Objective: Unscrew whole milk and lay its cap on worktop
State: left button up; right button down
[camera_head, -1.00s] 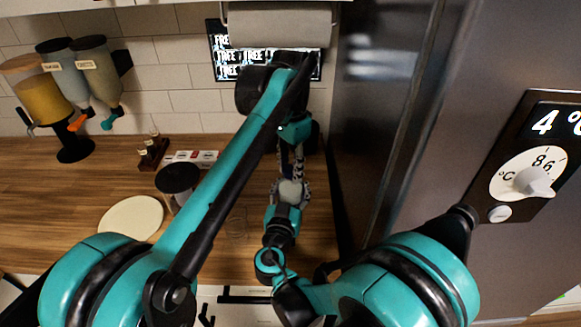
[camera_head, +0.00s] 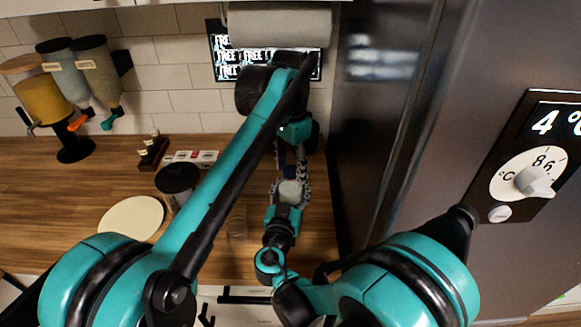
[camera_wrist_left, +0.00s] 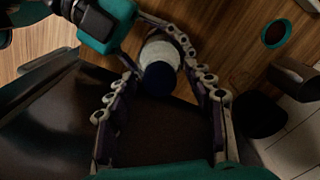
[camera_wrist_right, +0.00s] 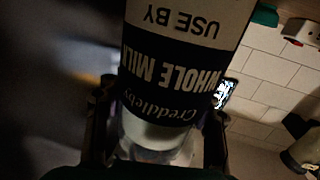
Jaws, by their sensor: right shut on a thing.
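The whole milk bottle (camera_head: 290,190) has a white body and a dark blue cap (camera_head: 289,172). My right gripper (camera_head: 287,203) is shut on the bottle from the front and holds it above the worktop (camera_head: 215,250). Its "WHOLE MILK" label (camera_wrist_right: 165,75) fills the right wrist view. My left gripper (camera_head: 290,160) reaches in from above, with its fingers spread. In the left wrist view the cap (camera_wrist_left: 160,78) sits at the bottle's end between those fingers, with gaps on both sides. I cannot tell whether any thread still holds the cap.
A dark round container (camera_head: 177,178) and a cream round plate (camera_head: 131,217) stand left of my left arm. Dispensers (camera_head: 98,72) hang on the tiled wall. The tall steel fridge (camera_head: 385,130) is close on the right.

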pick_arm(q)
notch_tip(320, 180, up, 4)
jog(key=shift+r, duration=0.3)
jog(key=shift+c, duration=0.5)
notch_tip(320, 180, up, 3)
jog(key=m, duration=0.3)
jog(key=shift+f, duration=3.8)
